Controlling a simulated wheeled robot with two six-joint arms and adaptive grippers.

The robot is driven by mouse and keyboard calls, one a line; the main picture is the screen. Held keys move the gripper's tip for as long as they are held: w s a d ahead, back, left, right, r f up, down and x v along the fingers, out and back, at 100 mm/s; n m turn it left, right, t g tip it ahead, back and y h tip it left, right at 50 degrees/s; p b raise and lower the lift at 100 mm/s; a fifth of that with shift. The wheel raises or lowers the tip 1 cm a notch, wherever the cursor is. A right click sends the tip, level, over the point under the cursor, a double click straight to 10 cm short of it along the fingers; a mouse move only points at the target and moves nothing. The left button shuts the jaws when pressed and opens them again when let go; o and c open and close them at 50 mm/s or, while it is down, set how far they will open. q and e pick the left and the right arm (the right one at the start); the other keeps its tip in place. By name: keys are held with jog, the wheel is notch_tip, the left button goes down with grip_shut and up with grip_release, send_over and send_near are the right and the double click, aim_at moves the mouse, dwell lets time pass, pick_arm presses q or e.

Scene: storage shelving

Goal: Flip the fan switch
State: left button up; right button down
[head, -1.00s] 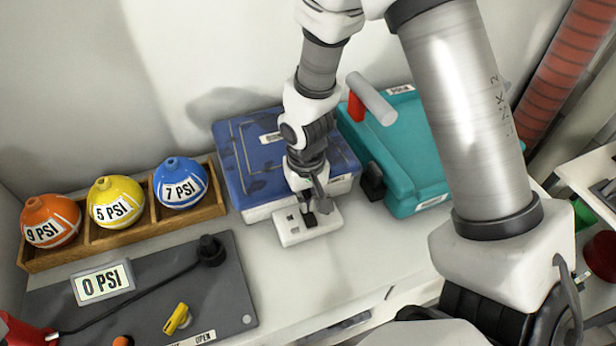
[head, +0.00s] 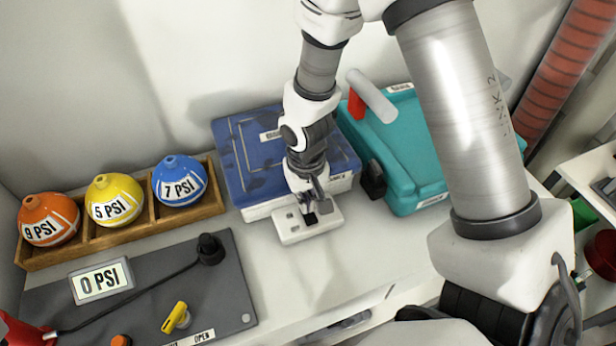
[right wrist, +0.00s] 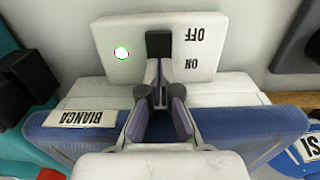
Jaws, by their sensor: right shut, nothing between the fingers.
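The fan switch is a white box (head: 290,226) with a black rocker (head: 311,219), on the white counter in front of a blue case. My right gripper (head: 317,202) is shut and empty, pointing down at the box. In the right wrist view its fingertips (right wrist: 158,62) meet the ON-side end of the black rocker (right wrist: 159,43); whether they touch cannot be told. My left gripper is not in view.
The blue case (head: 240,165) lies right behind the box, with a teal case (head: 405,135) to its right. A wooden tray (head: 135,240) with three labelled balls and a grey panel (head: 225,275) reading 0 PSI stand left. The counter in front is clear.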

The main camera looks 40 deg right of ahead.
jog(key=shift+r+p, duration=3.2)
jog(key=shift+r, duration=0.3)
jog(key=shift+f, duration=0.1)
